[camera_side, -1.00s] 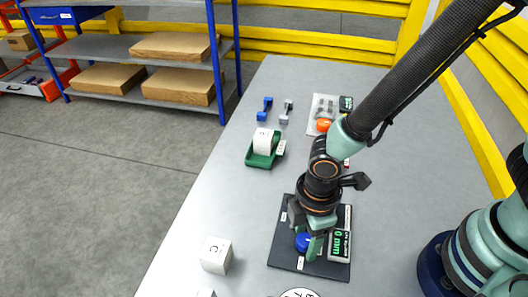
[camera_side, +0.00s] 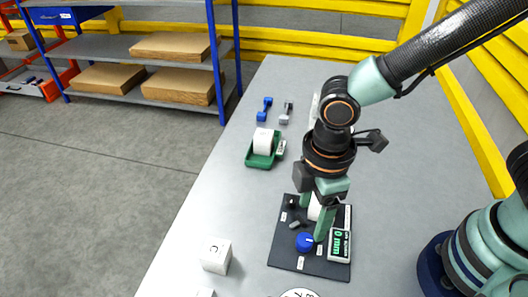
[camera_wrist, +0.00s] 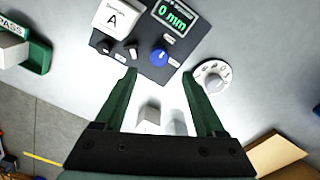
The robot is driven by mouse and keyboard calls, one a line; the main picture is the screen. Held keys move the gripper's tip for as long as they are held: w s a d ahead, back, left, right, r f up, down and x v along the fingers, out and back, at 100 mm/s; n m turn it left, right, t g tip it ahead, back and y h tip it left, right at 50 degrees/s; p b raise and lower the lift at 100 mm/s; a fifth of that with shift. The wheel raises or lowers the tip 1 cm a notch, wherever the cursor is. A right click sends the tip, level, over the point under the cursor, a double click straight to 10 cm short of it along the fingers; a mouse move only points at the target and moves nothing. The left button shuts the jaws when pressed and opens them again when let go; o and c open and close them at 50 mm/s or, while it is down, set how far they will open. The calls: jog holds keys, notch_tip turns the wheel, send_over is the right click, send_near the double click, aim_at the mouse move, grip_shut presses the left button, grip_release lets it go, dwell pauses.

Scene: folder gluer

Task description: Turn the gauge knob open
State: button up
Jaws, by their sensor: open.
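The gauge knob is a round blue knob (camera_side: 305,241) on a black panel (camera_side: 285,258). It also shows in the wrist view (camera_wrist: 159,56) with a white mark on top. Beside it, the gauge's display (camera_side: 340,245) reads 0 mm, as it does in the wrist view (camera_wrist: 172,17). My gripper (camera_side: 313,222) is above the panel, fingers pointing down. In the wrist view its green fingers (camera_wrist: 159,74) are apart with nothing held between them, and the knob shows beyond their tips. A white block marked A (camera_wrist: 118,18) stands on the panel, partly hidden by my gripper in the side view.
A white cube marked C (camera_side: 215,255) stands left of the panel. A white dial (camera_side: 299,293) is at the bottom edge. A green tray (camera_side: 258,161) holds a white block farther back. Blue and grey small parts (camera_side: 265,108) lie behind it. The table's left side has free room.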

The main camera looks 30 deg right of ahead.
notch_tip(320, 180, up, 4)
jog(key=shift+f, duration=0.2)
jog(key=w+d+r+m+t, duration=0.2)
jog(key=d+r+m, duration=0.3)
jog(key=d, duration=0.5)
jog(key=w+d+r+m+t, duration=0.3)
jog(key=d+r+m, duration=0.3)
jog(key=d+m, duration=0.3)
jog(key=shift+w+d+m, duration=0.3)
jog(key=shift+w+d, duration=0.15)
jog(key=shift+d, duration=0.8)
jog(key=shift+r, duration=0.1)
